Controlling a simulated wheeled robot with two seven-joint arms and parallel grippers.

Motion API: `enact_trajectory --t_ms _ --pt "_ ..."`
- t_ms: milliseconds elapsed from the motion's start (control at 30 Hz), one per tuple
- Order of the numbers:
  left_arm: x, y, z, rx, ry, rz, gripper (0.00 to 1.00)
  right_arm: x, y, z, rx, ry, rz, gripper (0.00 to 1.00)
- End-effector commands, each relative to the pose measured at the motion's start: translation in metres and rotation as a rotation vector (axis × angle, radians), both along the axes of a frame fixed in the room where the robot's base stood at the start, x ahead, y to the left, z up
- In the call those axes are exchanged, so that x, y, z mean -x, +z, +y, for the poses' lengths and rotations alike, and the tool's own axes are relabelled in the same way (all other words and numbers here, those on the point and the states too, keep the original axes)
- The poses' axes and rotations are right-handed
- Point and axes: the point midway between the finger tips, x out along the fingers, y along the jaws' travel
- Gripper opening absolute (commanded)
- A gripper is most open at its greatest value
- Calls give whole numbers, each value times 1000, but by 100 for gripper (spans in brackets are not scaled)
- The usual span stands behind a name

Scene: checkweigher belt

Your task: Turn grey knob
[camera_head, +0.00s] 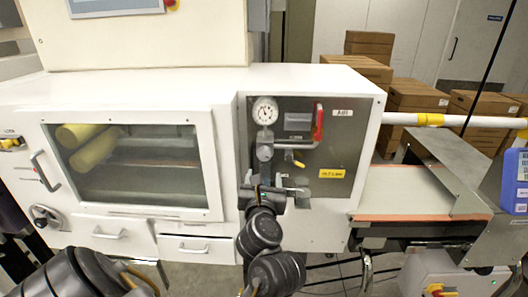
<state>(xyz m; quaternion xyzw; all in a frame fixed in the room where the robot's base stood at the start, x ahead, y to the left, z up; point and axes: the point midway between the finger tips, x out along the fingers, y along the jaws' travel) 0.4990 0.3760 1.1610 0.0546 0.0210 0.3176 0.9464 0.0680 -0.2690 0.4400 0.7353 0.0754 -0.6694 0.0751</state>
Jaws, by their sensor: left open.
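A grey regulator with a rounded grey knob (264,152) at its lower end hangs under a white round gauge (265,110) on the grey panel of the white machine.
A red-handled lever (318,122) and a small yellow-handled valve (298,163) sit right of the knob. A windowed door (140,165) is to the left, with a grey handwheel (45,217) lower left. A conveyor belt (410,190) lies right, with cardboard boxes (415,97) behind.

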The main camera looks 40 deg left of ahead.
Motion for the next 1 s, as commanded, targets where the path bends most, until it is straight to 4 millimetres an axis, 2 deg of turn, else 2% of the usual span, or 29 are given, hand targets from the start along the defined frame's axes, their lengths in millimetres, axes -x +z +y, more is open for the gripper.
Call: enact_trajectory --t_ms 133,267,367,700,1000 --pt "5 6 2 45 3 -41 59 0 1 -2 2 1 1 36" --pt "0 6 5 40 2 -40 59 0 -1 -5 5 2 1 36" --pt "-10 5 12 36 2 -38 59 0 -4 -7 8 2 0 36" --pt "-59 3 50 34 3 -36 59 0 -23 -10 12 3 2 36" --pt "-81 5 66 37 2 -36 59 -1 -33 -8 10 2 1 36"
